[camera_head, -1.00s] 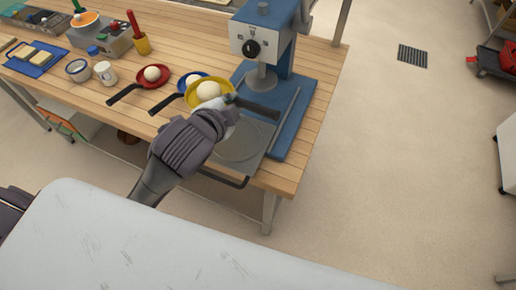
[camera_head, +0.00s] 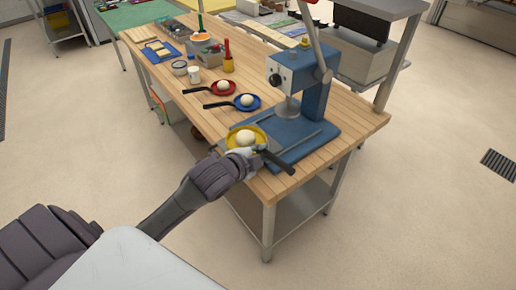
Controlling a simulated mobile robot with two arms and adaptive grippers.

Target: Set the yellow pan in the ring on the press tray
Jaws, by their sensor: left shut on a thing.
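The yellow pan (camera_head: 231,141) holds a pale dough ball (camera_head: 245,138). Its black handle (camera_head: 279,163) points to the lower right. My left gripper (camera_head: 255,154) is shut on the pan at the handle's inner end. The blue press (camera_head: 311,96) stands behind and to the right of the pan. I cannot tell the gap between pan and tray. My right gripper is out of view.
A blue pan (camera_head: 237,104) and a red pan (camera_head: 213,90), each with a dough ball, sit on the wooden table (camera_head: 354,123) left of the press. Jars, a yellow cup (camera_head: 228,66) and a blue board (camera_head: 162,54) stand farther back.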

